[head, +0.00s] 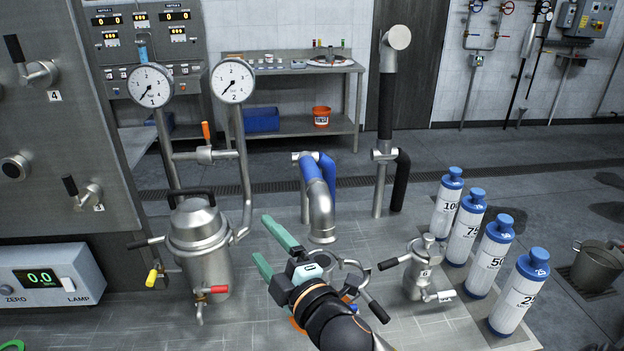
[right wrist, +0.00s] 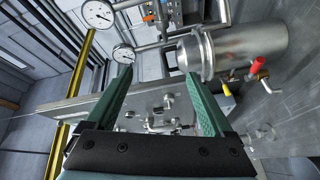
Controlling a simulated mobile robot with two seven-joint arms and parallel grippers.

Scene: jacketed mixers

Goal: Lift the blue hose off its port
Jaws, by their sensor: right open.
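The blue hose (head: 312,169) is at the centre of the head view, in front of the back bench. It bends over near the top of a steel post and ends in a steel elbow (head: 320,209) pointing down. My right gripper (head: 264,238) is open and empty, below and left of the hose, apart from it. Its green fingers point toward the jacketed steel vessel (head: 199,245). The right wrist view shows the fingers (right wrist: 158,100) spread with nothing between them; the vessel (right wrist: 235,48) is beyond them, and the hose is not seen there.
A black hose (head: 400,180) hangs on a post to the right. An open ring clamp (head: 350,277) lies beside my right arm. Two gauges (head: 151,86) rise at left.

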